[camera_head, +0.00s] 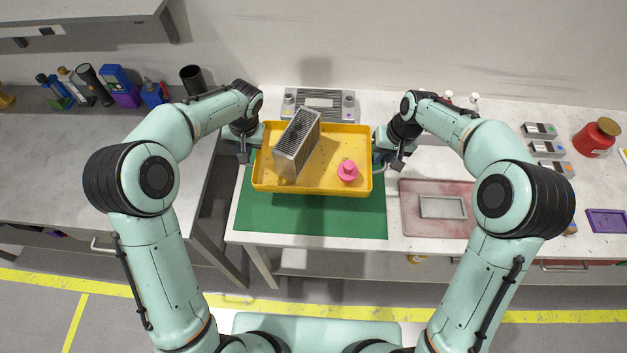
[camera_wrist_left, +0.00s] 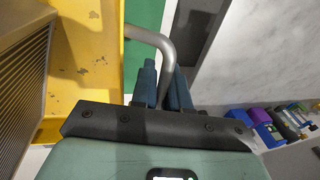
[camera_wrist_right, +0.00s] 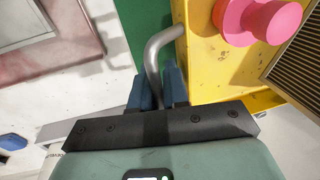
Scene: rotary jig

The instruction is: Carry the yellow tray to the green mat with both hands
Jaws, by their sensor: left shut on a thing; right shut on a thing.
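The yellow tray (camera_head: 312,189) is over the green mat (camera_head: 310,222) in the head view, and its shadow falls on the mat's front part. A grey finned block (camera_head: 297,145) and a pink knobbed piece (camera_head: 347,170) are in the tray. My left gripper (camera_wrist_left: 165,85) is shut on the tray's bent metal handle (camera_wrist_left: 160,42) at the left side. My right gripper (camera_wrist_right: 158,88) is shut on the other handle (camera_wrist_right: 155,50) at the right side. The tray looks roughly level. I cannot tell exactly how high it is above the mat.
A grey fixture plate (camera_head: 318,103) stands behind the tray. A reddish board with a grey frame (camera_head: 442,207) lies right of the mat. A red jar (camera_head: 597,138) and a purple tray (camera_head: 607,220) are farther right. Bottles and boxes stand on the left bench (camera_head: 60,150).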

